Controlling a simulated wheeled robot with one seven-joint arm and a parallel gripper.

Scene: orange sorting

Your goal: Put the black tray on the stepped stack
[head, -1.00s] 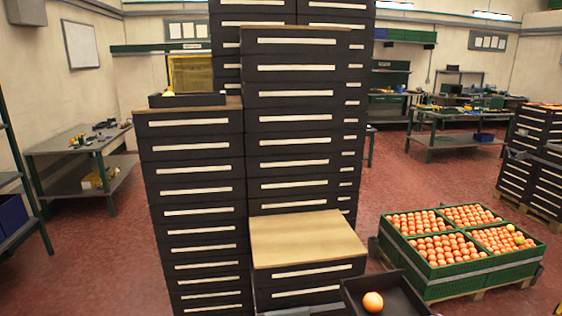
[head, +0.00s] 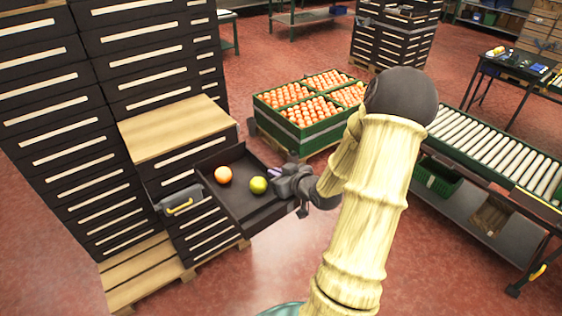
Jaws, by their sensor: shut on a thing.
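The black tray (head: 248,208) is shallow and holds an orange fruit (head: 223,175) and a yellow-green fruit (head: 258,185). My gripper (head: 279,176) is shut on its right edge. The stepped stack (head: 150,75) is made of black trays with pale front strips, its columns at different heights. A middle step has a bare wooden top (head: 175,128), just left of and behind the held tray. A lower column (head: 203,232) stands in front, at the tray's left and below it. I cannot tell whether the tray touches that column.
A grey piece with a yellow handle (head: 180,205) is at the lower column's front. A wooden pallet (head: 140,270) lies under the stack. Green crates of oranges (head: 305,130) stand behind my gripper. A roller conveyor (head: 495,150) is at the right. The red floor is open at the front.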

